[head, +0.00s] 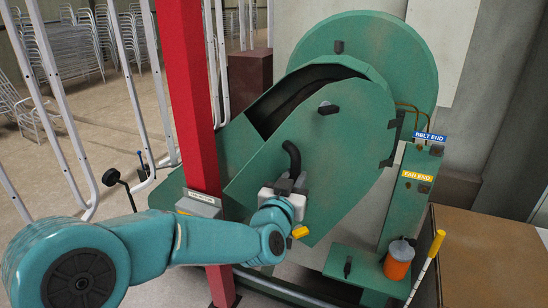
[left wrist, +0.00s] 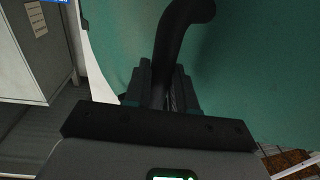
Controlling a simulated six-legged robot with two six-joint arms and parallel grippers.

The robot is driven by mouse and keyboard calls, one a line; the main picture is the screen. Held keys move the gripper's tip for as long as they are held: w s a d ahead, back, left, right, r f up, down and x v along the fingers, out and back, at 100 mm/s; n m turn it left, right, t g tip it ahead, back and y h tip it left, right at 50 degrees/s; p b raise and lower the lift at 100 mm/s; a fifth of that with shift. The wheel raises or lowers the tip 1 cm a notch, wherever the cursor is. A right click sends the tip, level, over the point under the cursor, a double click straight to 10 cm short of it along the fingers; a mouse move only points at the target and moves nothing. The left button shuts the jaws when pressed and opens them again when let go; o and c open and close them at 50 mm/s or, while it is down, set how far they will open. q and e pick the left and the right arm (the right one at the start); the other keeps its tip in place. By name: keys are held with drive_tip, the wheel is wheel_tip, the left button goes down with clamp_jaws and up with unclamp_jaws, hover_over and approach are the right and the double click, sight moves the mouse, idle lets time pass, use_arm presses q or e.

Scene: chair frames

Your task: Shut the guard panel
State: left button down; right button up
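The green guard panel (head: 320,150) stands partly open. It hangs on hinges at its right edge, and a dark gap shows between its left upper edge and the green housing (head: 385,45). A black curved handle (head: 292,155) sticks out from the panel's lower left part. My left gripper (head: 291,184) is at the lower end of this handle. In the left wrist view the handle (left wrist: 180,25) runs down between the two fingers (left wrist: 161,85), which look closed on it. The panel fills most of that view behind it. My right gripper is not in view.
A red post (head: 186,90) stands close left of the panel, with white metal frames (head: 145,80) behind it. At right are a green post with labels (head: 408,195), an orange container (head: 398,262), a yellow-handled tool (head: 436,245) and a brown box (head: 490,250).

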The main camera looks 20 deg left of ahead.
use_arm(q)
drive_tip(key=shift+w+a+f+b, duration=0.1)
drive_tip(key=shift+w+a+b, duration=0.3)
drive_tip(key=shift+w+a, duration=0.5)
drive_tip(key=shift+w+a+f+b, duration=0.1)
drive_tip(key=shift+w+a+b, duration=0.25)
drive_tip(key=shift+w+a, duration=0.5)
drive_tip(key=shift+w+a+r+b, duration=0.1)
drive_tip(key=shift+w+a+b, duration=0.2)
drive_tip(key=shift+w+a, duration=0.65)
drive_tip(key=shift+w+a+b, duration=0.3)
drive_tip(key=shift+w+a, duration=0.4)
drive_tip(key=shift+a, duration=0.4)
drive_tip(key=c, duration=1.3)
unclamp_jaws()
drive_tip(key=o, duration=0.5)
drive_tip(key=shift+s+a, duration=0.1)
drive_tip(key=shift+a, duration=0.05)
drive_tip(key=shift+c, duration=0.2)
drive_tip(key=b, duration=0.4)
approach(283, 170)
drive_tip(key=s+a, duration=0.3)
drive_tip(key=shift+s+a, duration=0.1)
drive_tip(key=shift+a, duration=0.25)
